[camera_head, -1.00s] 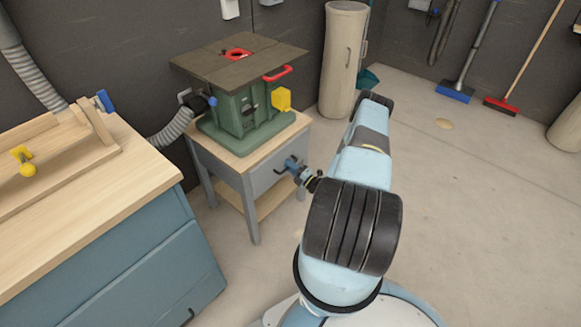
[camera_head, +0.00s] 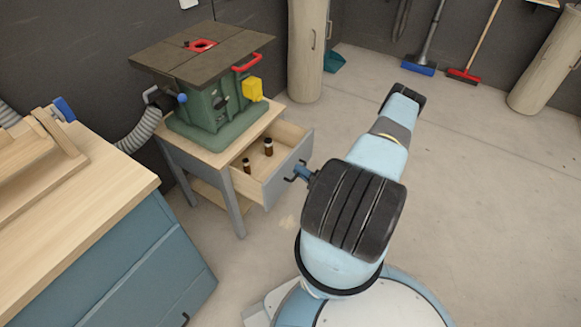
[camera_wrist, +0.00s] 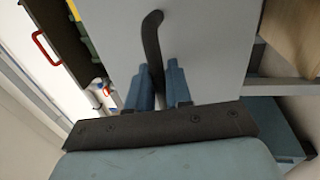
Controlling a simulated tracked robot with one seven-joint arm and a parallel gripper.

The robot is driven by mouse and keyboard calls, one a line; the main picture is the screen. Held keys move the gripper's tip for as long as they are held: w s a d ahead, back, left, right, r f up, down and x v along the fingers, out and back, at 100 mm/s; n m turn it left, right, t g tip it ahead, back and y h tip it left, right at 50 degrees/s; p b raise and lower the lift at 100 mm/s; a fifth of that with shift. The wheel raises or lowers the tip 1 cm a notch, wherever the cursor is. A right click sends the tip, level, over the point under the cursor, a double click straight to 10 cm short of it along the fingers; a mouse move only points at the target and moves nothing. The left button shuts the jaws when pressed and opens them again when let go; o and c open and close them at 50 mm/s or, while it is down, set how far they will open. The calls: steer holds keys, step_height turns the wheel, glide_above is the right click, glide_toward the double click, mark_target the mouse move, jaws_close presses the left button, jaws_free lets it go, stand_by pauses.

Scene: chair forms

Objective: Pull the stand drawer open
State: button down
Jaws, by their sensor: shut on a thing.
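The stand drawer (camera_head: 289,176) is pulled well out of the wooden stand (camera_head: 205,160) under the green machine. Its grey front faces my arm, and two small dark bottles (camera_head: 268,147) (camera_head: 246,165) stand upright inside it. My gripper (camera_head: 298,173) is at the drawer front, its blue fingers shut on the dark handle. In the wrist view the gripper (camera_wrist: 161,88) has one finger on each side of the curved black handle (camera_wrist: 151,42), against the grey drawer front (camera_wrist: 205,50). The handle's lower end is hidden between the fingers.
A green router-table machine (camera_head: 212,110) with a dark top stands on the stand. A blue workbench (camera_head: 120,245) with a wooden top is at the left. A beige cylinder (camera_head: 308,50) stands behind. The floor (camera_head: 470,190) at the right is clear.

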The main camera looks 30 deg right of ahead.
steer(key=r+v, duration=0.2)
steer(key=v, duration=0.9)
steer(key=shift+s+a+f, duration=0.25)
steer(key=shift+s, duration=0.15)
steer(key=c, duration=1.3)
jaws_free()
steer(key=shift+o, duration=0.4)
steer(key=shift+w+d+r, duration=0.1)
steer(key=shift+d, duration=0.05)
steer(key=shift+d, duration=0.1)
steer(key=v, duration=1.3)
steer(key=shift+s, duration=0.3)
